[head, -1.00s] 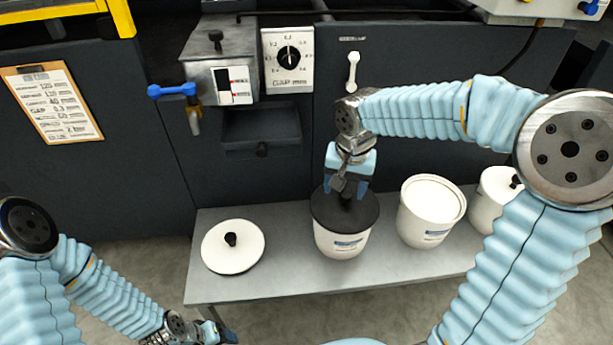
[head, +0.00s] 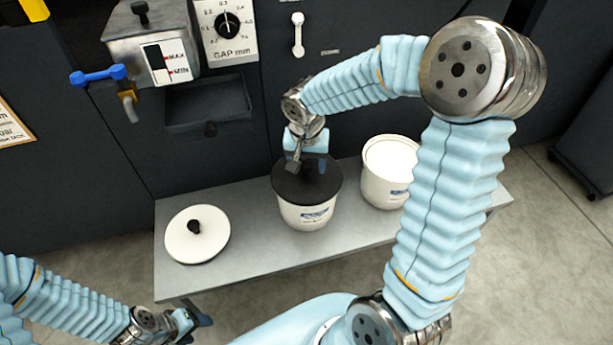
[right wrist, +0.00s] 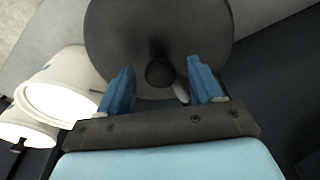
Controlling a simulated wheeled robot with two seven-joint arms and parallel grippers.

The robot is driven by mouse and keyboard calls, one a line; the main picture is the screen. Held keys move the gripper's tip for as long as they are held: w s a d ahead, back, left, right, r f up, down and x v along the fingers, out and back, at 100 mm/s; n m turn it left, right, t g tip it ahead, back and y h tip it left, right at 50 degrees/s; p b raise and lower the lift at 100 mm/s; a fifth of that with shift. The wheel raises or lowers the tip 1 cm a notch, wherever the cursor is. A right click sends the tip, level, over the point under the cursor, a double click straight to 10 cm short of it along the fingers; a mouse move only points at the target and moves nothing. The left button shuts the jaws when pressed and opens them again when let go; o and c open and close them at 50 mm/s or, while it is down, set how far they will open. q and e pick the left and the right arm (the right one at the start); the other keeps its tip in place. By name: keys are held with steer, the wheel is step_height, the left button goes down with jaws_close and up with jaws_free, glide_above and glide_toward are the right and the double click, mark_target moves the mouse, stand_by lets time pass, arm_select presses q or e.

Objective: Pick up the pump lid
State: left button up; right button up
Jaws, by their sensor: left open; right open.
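A black round lid (head: 290,188) sits on a white labelled pot (head: 308,215) on the grey bench. My right gripper (head: 306,168) is above this lid, pointing down, with its fingers apart. In the right wrist view the lid (right wrist: 115,30) fills the top, and its dark knob (right wrist: 160,74) lies between the open blue fingers (right wrist: 160,66), with gaps visible on both sides. A white lid (head: 185,241) with a black knob lies flat on the bench to the left. My left gripper (head: 198,322) is open and empty, low in front of the bench. Which lid is the pump's, I cannot tell.
An open white pot (head: 378,186) with pale contents stands right of the black-lidded pot. A further white pot (right wrist: 28,128) shows in the right wrist view. The dark machine front (head: 235,130) with a blue-handled valve (head: 98,75) rises behind the bench (head: 250,244).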

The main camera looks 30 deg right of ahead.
steer(key=shift+w+f, duration=0.1)
steer(key=shift+f, duration=0.65)
jaws_close()
step_height(320, 180, up, 16)
steer(key=p, duration=0.5)
steer(key=shift+p, duration=0.3)
steer(key=shift+d, duration=0.1)
